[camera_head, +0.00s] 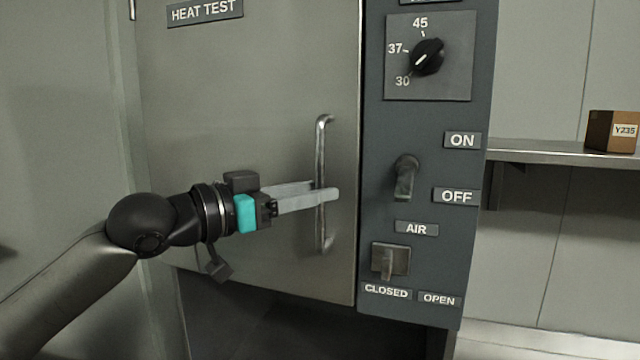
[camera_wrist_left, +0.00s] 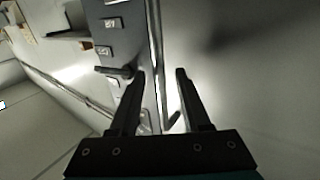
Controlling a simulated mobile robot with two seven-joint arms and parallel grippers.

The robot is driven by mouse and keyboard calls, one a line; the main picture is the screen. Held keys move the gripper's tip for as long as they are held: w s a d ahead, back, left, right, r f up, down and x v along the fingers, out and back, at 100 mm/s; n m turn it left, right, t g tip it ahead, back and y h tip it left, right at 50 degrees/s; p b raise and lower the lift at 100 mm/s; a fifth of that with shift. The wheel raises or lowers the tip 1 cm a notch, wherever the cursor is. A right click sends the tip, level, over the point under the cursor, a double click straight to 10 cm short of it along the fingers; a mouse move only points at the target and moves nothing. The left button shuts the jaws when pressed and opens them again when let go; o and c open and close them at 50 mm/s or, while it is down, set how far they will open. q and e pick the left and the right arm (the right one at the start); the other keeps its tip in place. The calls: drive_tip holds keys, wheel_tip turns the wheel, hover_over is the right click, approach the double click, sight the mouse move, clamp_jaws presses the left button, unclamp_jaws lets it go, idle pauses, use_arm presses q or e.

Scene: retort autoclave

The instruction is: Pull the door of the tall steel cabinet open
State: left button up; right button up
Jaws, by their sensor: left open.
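The tall steel cabinet's door (camera_head: 250,120) is a grey metal panel with a "HEAT TEST" label, and it looks shut against the dark control panel. Its vertical bar handle (camera_head: 321,150) stands near the door's right edge. My left gripper (camera_head: 322,189) is open at the lower half of the handle, with one finger in front of the bar and one behind. In the left wrist view the handle (camera_wrist_left: 156,50) runs between the two fingertips (camera_wrist_left: 160,73). I cannot tell whether either finger touches it. My right gripper is not in view.
The control panel (camera_head: 430,275) right of the door carries a round dial (camera_head: 427,57), an ON/OFF lever (camera_head: 405,178) and an AIR valve knob (camera_head: 389,261). A wall shelf (camera_head: 540,153) with a brown box (camera_head: 611,131) is farther right. The space below the cabinet is dark.

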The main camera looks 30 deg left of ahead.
use_arm(q)
drive_tip(key=shift+x, duration=0.95)
clamp_jaws()
idle(1.0)
